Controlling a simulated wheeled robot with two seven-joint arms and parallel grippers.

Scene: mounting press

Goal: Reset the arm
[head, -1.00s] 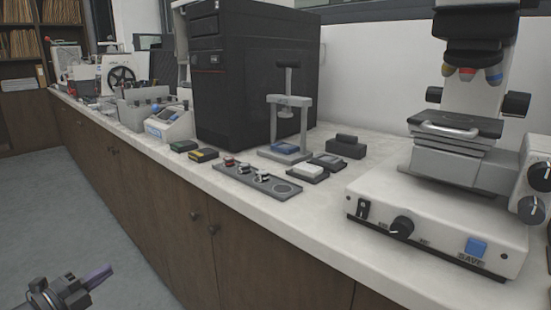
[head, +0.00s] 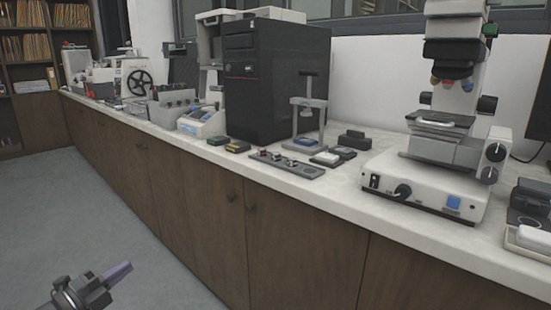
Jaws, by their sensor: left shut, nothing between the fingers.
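My left gripper (head: 115,274) is at the lower left of the head view, above the floor and well apart from the counter. Its fingers are together with nothing between them, pointing up and to the right. My right gripper does not show. The grey mounting press (head: 309,105) stands upright on the counter in front of the black computer tower, with a blue piece on its base. A grey strip (head: 286,164) with several small parts lies in front of it.
The white counter (head: 350,205) runs across the view above brown cabinets (head: 190,190). A microscope (head: 430,185) stands at the right, a black tower (head: 275,85) behind the press. Dark and yellow small boxes (head: 237,146) lie left of the strip. The floor (head: 60,220) is clear.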

